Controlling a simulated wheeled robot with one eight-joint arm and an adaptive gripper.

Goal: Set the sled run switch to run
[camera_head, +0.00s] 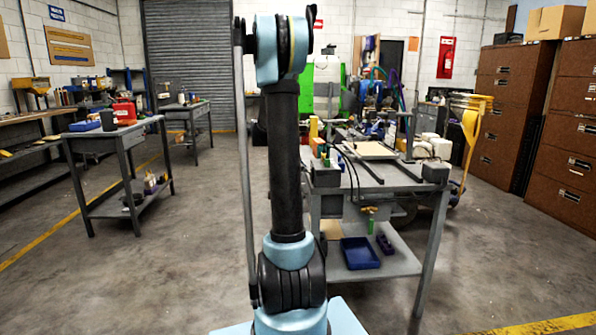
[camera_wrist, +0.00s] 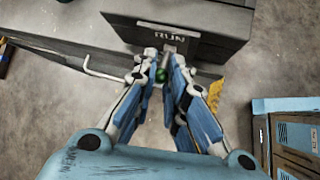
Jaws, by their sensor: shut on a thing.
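In the wrist view, a dark grey switch panel (camera_wrist: 195,45) carries the lettering RUN on its face. My gripper (camera_wrist: 164,66) reaches to the panel just by this lettering. Its two blue-and-white fingers are closed around a small switch part with a green piece (camera_wrist: 161,75) showing between them. The rest of the switch is hidden by the fingers, and I cannot tell which way it is set. In the head view my arm rises in the middle, and my gripper cannot be made out there.
In the head view, a grey workbench (camera_head: 385,180) stands just right of my arm, with a blue tray (camera_head: 360,253) on its lower shelf. A second bench (camera_head: 110,140) stands at left and brown cabinets (camera_head: 510,105) at right. The floor between is largely open.

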